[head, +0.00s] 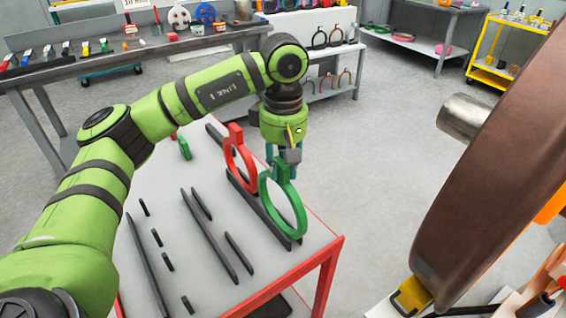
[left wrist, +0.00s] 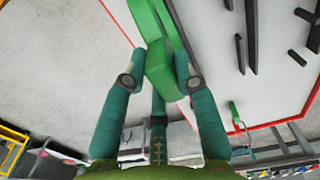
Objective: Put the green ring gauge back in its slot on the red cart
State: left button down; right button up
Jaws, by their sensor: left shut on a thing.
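The green ring gauge (head: 298,212) hangs upright, ring down, under my left gripper (head: 281,160). The red cart (head: 328,262) has a pale grey top with dark slot rails. The ring's lower edge is at the long rail (head: 272,228) near the cart's right edge; I cannot tell whether it sits in the slot or just above. A red ring gauge (head: 229,152) stands upright at the same rail, just behind and left.
Other rails (head: 208,235) on the cart top are bare. A small green piece (head: 184,148) stands at the cart's far left. A large brown wheel (head: 500,175) with a metal axle end (head: 462,117) fills the right side. A tool bench (head: 120,62) stands behind.

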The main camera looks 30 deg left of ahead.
pick_arm(q)
jog(key=shift+f+b, duration=0.55)
jog(key=shift+f, duration=0.25)
jog(key=c, duration=0.9)
grip_release()
notch_tip(320, 180, up, 12)
jog(key=shift+d+r, duration=0.1)
jog(key=shift+s, duration=0.1)
